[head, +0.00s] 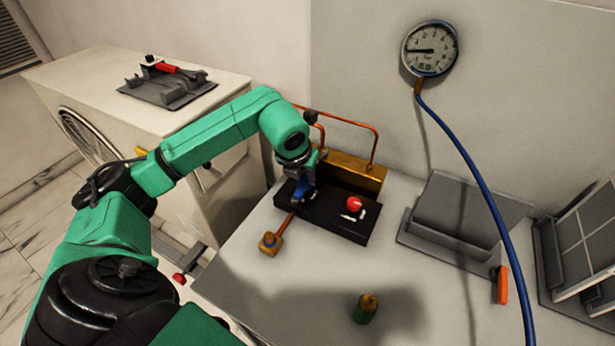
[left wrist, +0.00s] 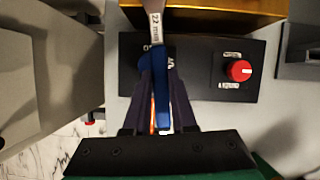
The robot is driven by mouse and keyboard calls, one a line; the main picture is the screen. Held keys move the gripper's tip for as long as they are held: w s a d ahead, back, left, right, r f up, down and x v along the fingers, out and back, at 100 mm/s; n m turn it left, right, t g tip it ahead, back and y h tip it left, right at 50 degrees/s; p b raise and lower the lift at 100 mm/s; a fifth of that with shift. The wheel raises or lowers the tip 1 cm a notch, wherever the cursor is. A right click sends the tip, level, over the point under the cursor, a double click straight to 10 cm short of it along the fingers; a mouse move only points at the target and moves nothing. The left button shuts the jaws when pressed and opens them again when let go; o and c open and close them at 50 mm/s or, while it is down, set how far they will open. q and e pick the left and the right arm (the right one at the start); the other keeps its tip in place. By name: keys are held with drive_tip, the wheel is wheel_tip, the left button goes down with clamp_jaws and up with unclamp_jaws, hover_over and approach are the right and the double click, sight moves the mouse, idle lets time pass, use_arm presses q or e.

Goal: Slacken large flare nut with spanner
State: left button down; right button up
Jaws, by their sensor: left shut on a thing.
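My left gripper (head: 305,178) is shut on a spanner, above the black base at the back of the table. In the left wrist view the spanner's blue handle (left wrist: 163,85) lies between the fingers. Its grey shank (left wrist: 154,18), marked 22 mm, points up out of the top of the frame, so its head is not seen there. In the head view only a bit of the blue handle (head: 301,191) shows. A brass block (head: 356,180) with copper pipes stands behind the base. I cannot make out the large flare nut or whether the spanner touches it. My right gripper is not in view.
The black base (head: 338,226) carries a red knob (head: 354,203). A small brass fitting (head: 270,243) sits at its front left, a green and brass cylinder (head: 366,308) nearer. A grey stand (head: 460,215) is right. A blue hose (head: 480,180) hangs from the gauge (head: 430,49).

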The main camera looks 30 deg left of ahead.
sight(298, 192)
use_arm(q)
drive_tip(key=shift+s, duration=0.1)
drive_tip(key=shift+s+d+b, duration=0.2)
drive_tip(key=shift+s+b, duration=0.45)
drive_tip(key=shift+s, duration=0.55)
drive_tip(key=shift+s+d+b, duration=0.2)
drive_tip(key=shift+s+b, duration=0.45)
drive_tip(key=shift+s, duration=0.5)
drive_tip(key=shift+r+p, duration=1.5)
drive_tip(key=shift+r, duration=0.85)
drive_tip(key=shift+f, duration=0.1)
